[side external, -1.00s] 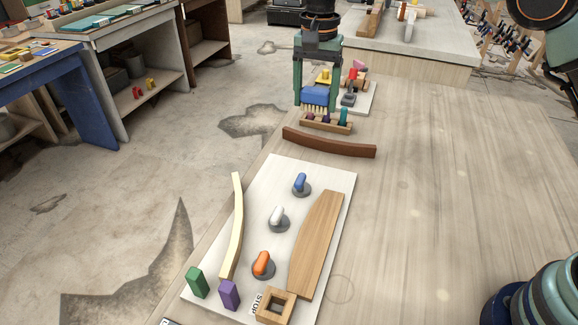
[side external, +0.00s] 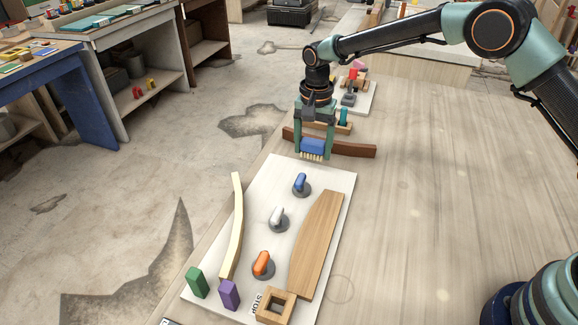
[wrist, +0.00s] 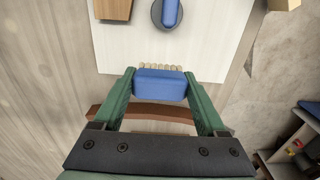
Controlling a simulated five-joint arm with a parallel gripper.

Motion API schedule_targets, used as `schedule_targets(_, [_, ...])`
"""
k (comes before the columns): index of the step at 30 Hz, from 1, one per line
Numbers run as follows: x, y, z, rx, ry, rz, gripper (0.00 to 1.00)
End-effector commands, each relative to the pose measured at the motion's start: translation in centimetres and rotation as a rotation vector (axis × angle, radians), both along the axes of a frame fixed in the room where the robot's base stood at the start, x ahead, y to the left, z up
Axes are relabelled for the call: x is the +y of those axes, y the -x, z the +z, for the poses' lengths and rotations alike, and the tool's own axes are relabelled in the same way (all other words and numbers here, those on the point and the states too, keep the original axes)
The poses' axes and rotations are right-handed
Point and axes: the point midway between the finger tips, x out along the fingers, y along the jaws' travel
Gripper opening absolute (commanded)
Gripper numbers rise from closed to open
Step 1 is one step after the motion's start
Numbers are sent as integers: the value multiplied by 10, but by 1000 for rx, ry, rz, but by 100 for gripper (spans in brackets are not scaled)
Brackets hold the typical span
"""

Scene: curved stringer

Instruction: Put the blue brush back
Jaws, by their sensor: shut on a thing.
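The blue brush (side external: 313,147) has a blue block body and pale bristles on its lower side. My gripper (side external: 314,146) is shut on it, with one green finger on each side. The bristles point down in the side view, and the brush appears held above the table, between the dark brown curved strip and the white board. In the wrist view the brush (wrist: 160,84) sits between the fingertips, with its bristle tips just over the board's edge. I cannot tell its exact height.
The white board (side external: 262,190) carries a blue peg (side external: 300,182), a white peg (side external: 279,216), an orange peg (side external: 263,263) and wooden strips. The brown curved strip (side external: 355,150) lies behind the brush. A small wooden rack (side external: 343,127) and a pale tray (side external: 366,97) stand farther back. The table's right side is clear.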

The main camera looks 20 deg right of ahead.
Motion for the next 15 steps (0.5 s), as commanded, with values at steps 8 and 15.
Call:
schedule_targets(8, [0,1,-21,2,1,0,22])
schedule_targets(15, [0,0,-49,0,0,0,22])
